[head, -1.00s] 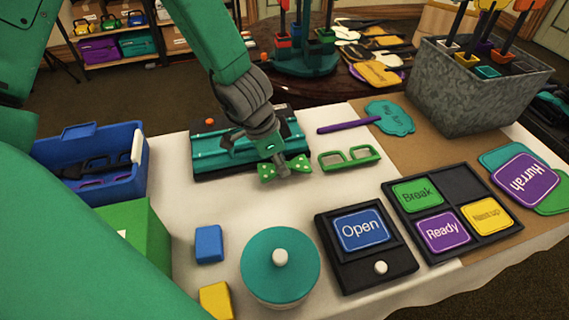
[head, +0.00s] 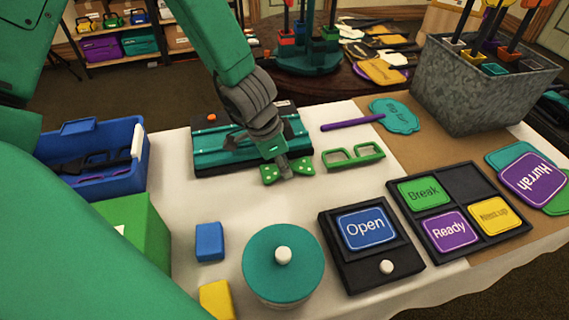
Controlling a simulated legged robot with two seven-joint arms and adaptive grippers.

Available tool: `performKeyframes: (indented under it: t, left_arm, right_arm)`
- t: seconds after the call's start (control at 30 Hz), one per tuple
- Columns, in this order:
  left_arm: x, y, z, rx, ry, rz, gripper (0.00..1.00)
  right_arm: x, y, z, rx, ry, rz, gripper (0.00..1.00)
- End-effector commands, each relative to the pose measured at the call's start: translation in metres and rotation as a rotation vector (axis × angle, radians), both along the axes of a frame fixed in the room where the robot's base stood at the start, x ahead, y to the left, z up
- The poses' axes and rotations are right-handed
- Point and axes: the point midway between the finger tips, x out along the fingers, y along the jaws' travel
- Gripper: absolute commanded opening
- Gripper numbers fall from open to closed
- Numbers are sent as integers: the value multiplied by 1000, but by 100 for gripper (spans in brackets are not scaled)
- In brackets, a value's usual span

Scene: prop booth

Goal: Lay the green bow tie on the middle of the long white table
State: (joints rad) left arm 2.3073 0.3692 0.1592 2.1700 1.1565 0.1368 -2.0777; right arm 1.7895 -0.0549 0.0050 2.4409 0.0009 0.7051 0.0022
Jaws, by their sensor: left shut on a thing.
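The green bow tie (head: 302,167) with pale dots is in my left gripper (head: 285,170), which is shut on its middle. One wing shows on each side of the fingers. The gripper points down over the white table (head: 205,285), in front of the teal and black case and left of the green glasses. I cannot tell whether the bow tie touches the cloth. My right gripper is not in view.
Green glasses (head: 353,156) lie close to the right. A teal-lidded pot (head: 270,262), a black "Open" sign box (head: 340,270) and a blue block (head: 209,241) stand in front. A blue bin (head: 125,180) is at left. White cloth is bare between them.

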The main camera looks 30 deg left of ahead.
Motion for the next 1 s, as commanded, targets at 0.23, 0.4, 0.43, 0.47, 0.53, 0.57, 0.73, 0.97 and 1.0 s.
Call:
performKeyframes:
  t: [0.23,0.4,0.43,0.47,0.53,0.57,0.73,0.97,1.0]
  left_arm:
    - [0,0,-6,3,0,1,2]
    - [0,1,-5,2,0,2,47]
    - [0,1,-5,3,-1,2,47]
    - [1,2,-5,2,-1,3,47]
    - [1,2,-5,3,0,3,47]
    - [1,2,-5,4,-1,3,47]
    - [1,4,-6,5,-1,6,47]
    - [1,5,-2,7,-1,8,47]
    - [1,5,2,7,-1,8,47]
  right_arm:
    - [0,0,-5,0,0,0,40]
    - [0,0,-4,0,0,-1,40]
    - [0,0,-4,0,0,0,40]
    - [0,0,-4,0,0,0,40]
    - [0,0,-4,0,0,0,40]
    - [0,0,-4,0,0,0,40]
    - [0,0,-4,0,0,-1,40]
    - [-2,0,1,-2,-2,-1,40]
    - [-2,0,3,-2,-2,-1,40]
